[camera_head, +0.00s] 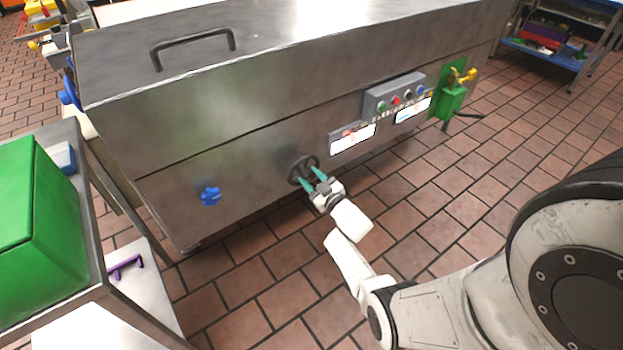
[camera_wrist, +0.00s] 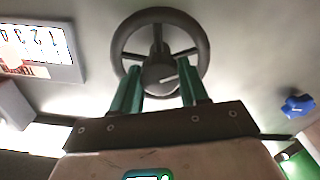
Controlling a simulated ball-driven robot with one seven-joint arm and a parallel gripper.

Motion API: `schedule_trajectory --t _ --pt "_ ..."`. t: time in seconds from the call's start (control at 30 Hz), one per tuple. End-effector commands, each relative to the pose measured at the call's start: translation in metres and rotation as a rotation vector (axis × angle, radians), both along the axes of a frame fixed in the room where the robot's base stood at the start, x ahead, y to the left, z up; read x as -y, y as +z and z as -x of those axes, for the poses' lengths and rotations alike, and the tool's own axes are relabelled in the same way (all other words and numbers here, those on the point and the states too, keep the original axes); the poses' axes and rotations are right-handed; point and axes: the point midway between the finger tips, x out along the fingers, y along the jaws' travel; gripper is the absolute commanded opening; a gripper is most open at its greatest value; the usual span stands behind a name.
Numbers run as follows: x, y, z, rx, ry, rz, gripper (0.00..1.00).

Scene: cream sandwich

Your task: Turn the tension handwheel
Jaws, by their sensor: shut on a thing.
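The tension handwheel (camera_head: 296,164) is a dark spoked wheel on the front face of the steel machine (camera_head: 240,150). It shows large in the wrist view (camera_wrist: 203,45), with a round hub (camera_wrist: 160,75) at its centre. My gripper (camera_head: 314,180) has green fingers that reach to the wheel. In the wrist view the two fingers (camera_wrist: 160,84) lie on either side of the hub, within the rim, and are shut on the handwheel. Their tips partly cover the hub and lower rim, so the exact contact is hard to see.
A blue knob (camera_head: 210,195) sits left of the wheel on the same face. A control box (camera_head: 395,92) with buttons and white labels (camera_head: 353,139) are to the right. A steel cart (camera_head: 95,255) with a green bin (camera_head: 38,230) stands at left. The tiled floor in front is clear.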

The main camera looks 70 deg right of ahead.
Motion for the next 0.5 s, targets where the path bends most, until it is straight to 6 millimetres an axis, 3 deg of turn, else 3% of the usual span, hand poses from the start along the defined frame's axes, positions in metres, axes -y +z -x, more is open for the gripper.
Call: schedule_trajectory --t 0.17,0.2,0.43,0.5 --pt "0.0000 -0.0026 0.0014 -0.005 -0.003 -0.004 0.13" --pt "-0.0001 -0.0026 0.0014 -0.005 -0.003 -0.003 0.48" --pt "0.0000 -0.0014 0.0007 -0.003 -0.001 -0.001 0.69" --pt "0.0000 -0.0011 0.0005 -0.003 -0.001 -0.001 0.69"
